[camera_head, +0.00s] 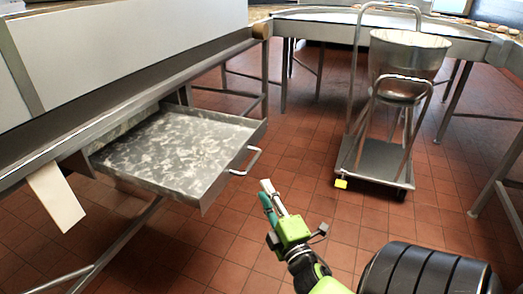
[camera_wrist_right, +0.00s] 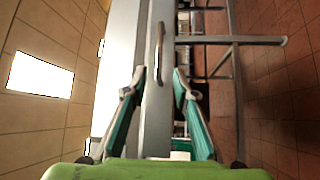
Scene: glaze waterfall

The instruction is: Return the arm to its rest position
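My right gripper (camera_head: 265,190) is in the lower middle of the head view, its arm coming in from the lower right. In the right wrist view its two fingers (camera_wrist_right: 159,76) stand apart with nothing between the tips, so it is open and empty. The metal drawer (camera_head: 253,143) under the counter is pulled out, and its mottled inside looks empty. The drawer's bar handle (camera_head: 246,163) is just beyond the fingertips and appears apart from them. The handle also shows ahead between the fingers in the right wrist view (camera_wrist_right: 159,45). My left gripper is not in view.
A counter (camera_head: 150,82) runs along the left, with a pale panel (camera_head: 56,196) hanging below it. A trolley (camera_head: 375,168) carrying a metal bucket (camera_head: 408,55) stands at the right. A curved table (camera_head: 318,17) is behind. Red tiled floor (camera_head: 300,170) between them is clear.

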